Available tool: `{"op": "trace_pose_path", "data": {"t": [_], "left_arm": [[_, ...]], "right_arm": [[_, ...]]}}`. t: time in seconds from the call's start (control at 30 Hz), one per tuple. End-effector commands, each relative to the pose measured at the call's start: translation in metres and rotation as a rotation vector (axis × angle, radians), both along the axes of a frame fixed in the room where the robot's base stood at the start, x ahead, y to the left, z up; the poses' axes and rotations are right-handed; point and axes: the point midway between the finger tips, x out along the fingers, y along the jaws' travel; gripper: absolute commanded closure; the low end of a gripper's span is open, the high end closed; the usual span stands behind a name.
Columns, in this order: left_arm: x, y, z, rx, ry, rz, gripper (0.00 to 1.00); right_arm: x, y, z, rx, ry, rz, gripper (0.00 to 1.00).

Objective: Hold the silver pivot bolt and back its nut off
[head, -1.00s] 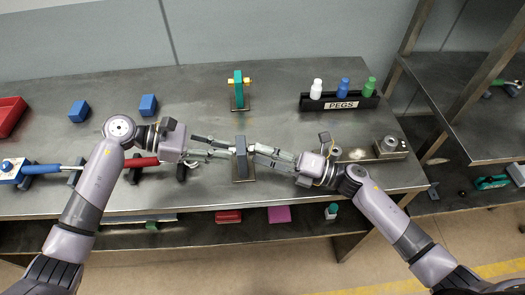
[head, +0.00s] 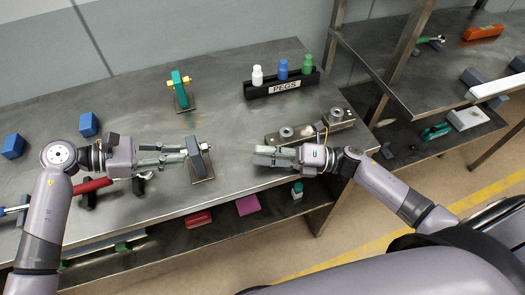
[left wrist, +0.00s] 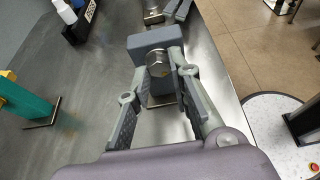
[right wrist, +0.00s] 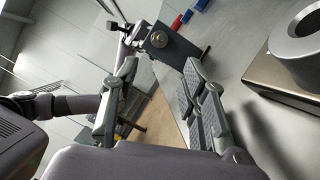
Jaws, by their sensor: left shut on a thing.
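The silver pivot bolt (left wrist: 158,63) shows its round head on the near face of an upright dark grey block (head: 198,158). My left gripper (head: 181,156) is shut on the bolt at the block's left side; in the left wrist view its fingers sit on both sides of the head. In the right wrist view a round metal end with rings (right wrist: 159,41) shows on the block's other face; I cannot tell whether it is the nut or the bolt end.
A steel plate (head: 310,128) with round fittings lies beside my right gripper. A black PEGS rack (head: 281,86) with three bottles stands at the back, left of it a green stand (head: 181,92). Blue blocks (head: 88,124) and a red-handled tool (head: 92,185) lie left. Shelving stands right.

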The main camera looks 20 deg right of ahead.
Motion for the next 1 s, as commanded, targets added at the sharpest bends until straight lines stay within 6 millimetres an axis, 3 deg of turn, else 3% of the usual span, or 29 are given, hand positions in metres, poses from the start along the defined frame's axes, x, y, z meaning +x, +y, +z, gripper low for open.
{"op": "trace_pose_path", "data": {"t": [0.17, 0.5, 0.7, 1.0], "left_arm": [[0.001, 0.0, 0.001, -0.002, -0.002, 0.001, 1.0], [0.001, 0.0, 0.001, -0.002, -0.002, 0.001, 1.0], [0.001, 0.0, 0.001, -0.002, -0.002, 0.001, 1.0], [0.001, 0.0, 0.001, -0.002, -0.002, 0.001, 1.0]], "right_arm": [[-0.003, -0.01, -0.002, -0.002, 0.002, -0.002, 0.6], [-0.028, -0.073, -0.011, -0.003, 0.002, -0.002, 0.6], [-0.039, -0.102, -0.015, 0.0, 0.001, -0.001, 0.6], [-0.043, -0.112, -0.016, 0.0, 0.0, 0.0, 0.6]]}}
